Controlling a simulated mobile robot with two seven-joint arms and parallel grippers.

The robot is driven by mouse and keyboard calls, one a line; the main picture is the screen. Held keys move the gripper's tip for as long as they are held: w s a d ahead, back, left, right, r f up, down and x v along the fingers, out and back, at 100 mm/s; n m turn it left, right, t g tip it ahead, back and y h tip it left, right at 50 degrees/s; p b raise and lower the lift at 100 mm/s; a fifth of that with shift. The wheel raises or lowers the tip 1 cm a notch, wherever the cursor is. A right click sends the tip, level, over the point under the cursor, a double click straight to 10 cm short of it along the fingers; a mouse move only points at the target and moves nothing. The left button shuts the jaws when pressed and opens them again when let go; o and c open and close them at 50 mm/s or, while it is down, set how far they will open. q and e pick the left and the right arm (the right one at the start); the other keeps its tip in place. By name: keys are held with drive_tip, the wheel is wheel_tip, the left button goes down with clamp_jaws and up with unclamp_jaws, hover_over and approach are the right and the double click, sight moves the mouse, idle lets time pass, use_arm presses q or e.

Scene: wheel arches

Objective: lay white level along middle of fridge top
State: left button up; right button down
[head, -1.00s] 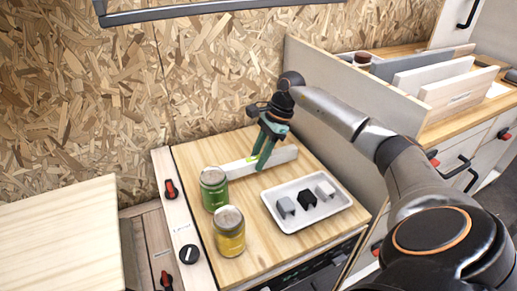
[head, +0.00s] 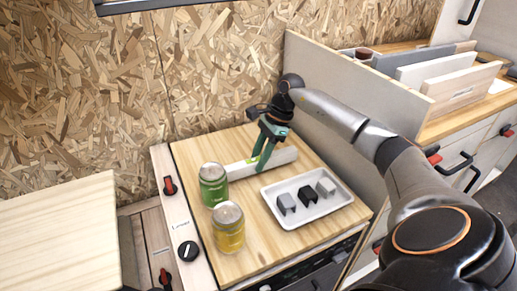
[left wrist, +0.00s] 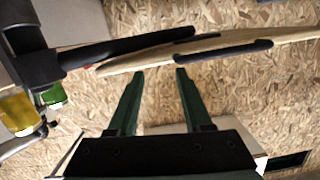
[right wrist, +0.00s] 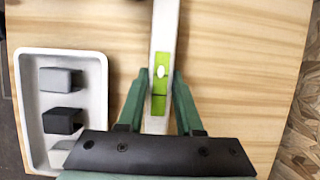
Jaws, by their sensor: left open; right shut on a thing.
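The white level (head: 283,156) lies behind the tray on the wooden fridge top (head: 185,150), its left end partly hidden behind the green can. Its green vial shows in the right wrist view (right wrist: 160,75). My right gripper (head: 261,165) is shut on the level near its middle, with a green finger on each side (right wrist: 157,95). I cannot tell whether the level touches the top. My left gripper (left wrist: 157,72) is open and empty, facing the chipboard wall, and is not in the head view.
A green can (head: 213,185) and a yellow can (head: 229,228) stand at the front left of the top. A white tray (head: 343,200) with three small blocks lies at the right. A panel (head: 350,85) borders the top at the right, the chipboard wall behind.

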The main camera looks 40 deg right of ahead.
drive_tip(key=shift+f+b, duration=0.35)
drive_tip(key=shift+f, duration=0.45)
drive_tip(key=c, duration=0.5)
unclamp_jaws()
drive_tip(key=shift+c, duration=0.2)
use_arm(q)
wheel_tip(320, 180, up, 6)
drive_tip(key=m+t+h, duration=0.1)
drive_tip(key=t, duration=0.1)
drive_tip(key=shift+w+r+t, duration=0.15)
drive_tip(key=shift+w+t, duration=0.2)
drive_tip(key=shift+t, duration=0.05)
use_arm(e)
drive_tip(key=shift+o, duration=0.3)
use_arm(q)
drive_tip(key=shift+d, duration=0.1)
use_arm(e)
drive_tip(key=shift+r, duration=0.1)
